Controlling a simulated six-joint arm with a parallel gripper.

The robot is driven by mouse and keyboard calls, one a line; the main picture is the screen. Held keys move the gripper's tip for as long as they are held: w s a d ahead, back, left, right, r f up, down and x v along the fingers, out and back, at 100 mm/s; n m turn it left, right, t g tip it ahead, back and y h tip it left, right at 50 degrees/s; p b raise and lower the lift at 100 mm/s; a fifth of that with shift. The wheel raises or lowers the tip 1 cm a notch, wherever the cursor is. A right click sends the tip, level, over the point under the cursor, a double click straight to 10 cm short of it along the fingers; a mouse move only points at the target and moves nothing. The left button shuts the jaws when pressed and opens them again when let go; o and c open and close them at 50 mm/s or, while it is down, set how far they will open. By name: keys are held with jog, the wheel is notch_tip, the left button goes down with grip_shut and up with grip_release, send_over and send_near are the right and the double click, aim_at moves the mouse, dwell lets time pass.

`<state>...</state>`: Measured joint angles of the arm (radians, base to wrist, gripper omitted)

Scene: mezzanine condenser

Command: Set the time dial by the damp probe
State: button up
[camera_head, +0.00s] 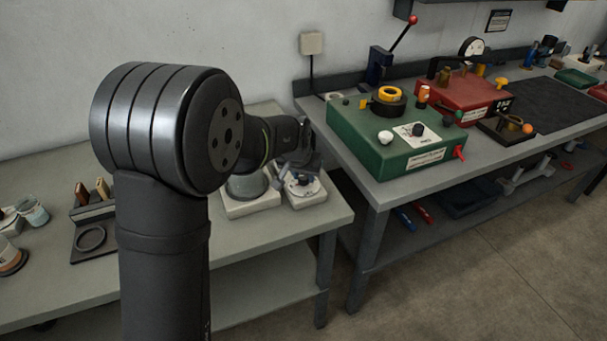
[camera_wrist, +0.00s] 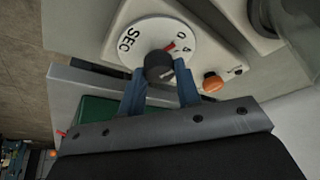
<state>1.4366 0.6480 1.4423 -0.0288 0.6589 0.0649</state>
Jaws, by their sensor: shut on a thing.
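The time dial (camera_wrist: 150,32) is a white disc marked "SEC" and with digits including 0 and 4, on a pale box. A small red mark shows beside its black centre knob (camera_wrist: 156,63), on the side toward the digits. My gripper (camera_wrist: 161,84) has its two blue fingers shut on the knob, one on each side. In the head view the dial (camera_head: 311,187) is partly hidden under my gripper (camera_head: 299,176), on a white unit at the right end of the left bench. I cannot pick out the damp probe for certain.
An orange button (camera_wrist: 212,81) sits beside the dial. A glass vessel (camera_head: 245,187) stands on a white base just left of the dial unit. A green box (camera_head: 400,139) with knobs is on the right bench. A rack (camera_head: 92,222) stands on the left bench.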

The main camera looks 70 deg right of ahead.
jog(key=m+g, duration=0.1)
jog(key=m, duration=0.2)
jog(key=m+g, duration=0.1)
jog(key=m, duration=0.2)
jog(key=shift+w+m+g, duration=0.15)
jog(key=shift+m+g, duration=0.15)
jog(key=shift+y, duration=0.3)
jog(key=o, duration=1)
jog(key=shift+c, duration=0.2)
jog(key=v, duration=1.7)
jog(key=shift+r, duration=0.15)
jog(key=shift+a, duration=0.15)
